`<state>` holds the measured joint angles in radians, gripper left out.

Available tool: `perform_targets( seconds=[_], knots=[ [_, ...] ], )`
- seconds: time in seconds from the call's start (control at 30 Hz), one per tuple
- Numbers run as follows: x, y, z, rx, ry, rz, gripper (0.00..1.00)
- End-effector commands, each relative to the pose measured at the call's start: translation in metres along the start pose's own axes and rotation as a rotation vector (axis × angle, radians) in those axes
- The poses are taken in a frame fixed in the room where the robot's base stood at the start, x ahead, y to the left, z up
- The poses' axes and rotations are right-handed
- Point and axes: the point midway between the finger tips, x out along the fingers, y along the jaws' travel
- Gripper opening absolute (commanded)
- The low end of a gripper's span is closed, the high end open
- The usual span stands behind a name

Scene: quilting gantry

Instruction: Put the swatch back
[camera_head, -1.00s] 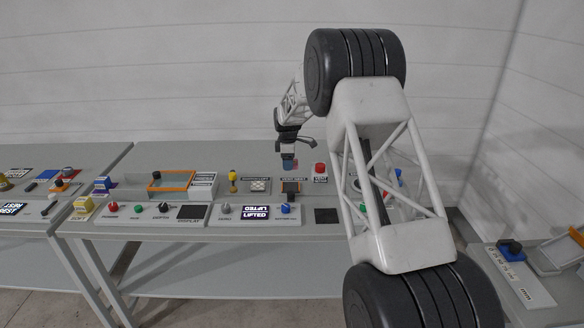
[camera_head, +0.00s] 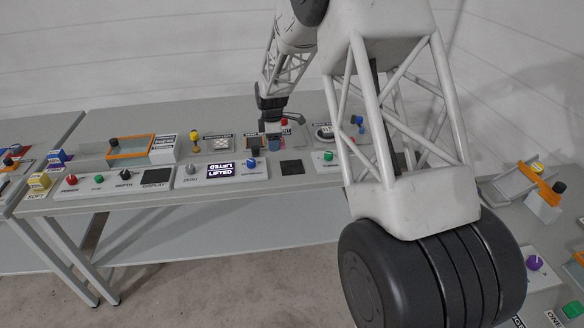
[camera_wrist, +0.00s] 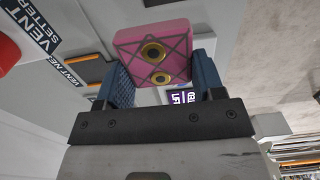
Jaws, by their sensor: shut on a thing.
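A pink block with a quilted line pattern and two gold rings, which looks like the swatch (camera_wrist: 152,52), is between the two blue fingers of my gripper (camera_wrist: 165,80) in the wrist view. The gripper is shut on it. In the camera_head view my gripper (camera_head: 274,140) points down low over the back part of the bench, just right of a small dark holder with an orange edge (camera_head: 254,144). The swatch is hardly visible there. I cannot tell whether it touches the bench.
A red button (camera_head: 284,122) stands close behind my gripper. A white grid pad (camera_head: 218,144), a yellow knob (camera_head: 195,139) and an orange-framed tray (camera_head: 130,147) lie to the left. The front panel has a display reading LIFTED (camera_head: 221,170) and a blue knob (camera_head: 252,162).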

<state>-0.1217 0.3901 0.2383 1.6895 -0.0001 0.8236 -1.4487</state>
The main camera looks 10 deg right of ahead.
Motion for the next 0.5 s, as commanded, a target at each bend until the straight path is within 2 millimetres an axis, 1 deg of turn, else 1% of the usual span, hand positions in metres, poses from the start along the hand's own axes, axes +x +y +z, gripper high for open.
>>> perform_targets(
  seconds=[0.03,0.5],
  knots=[
    [0.002,-0.013,0.006,0.001,0.000,0.000,0.37],
    [0.021,-0.130,0.047,0.000,0.000,0.000,0.37]
  ],
)
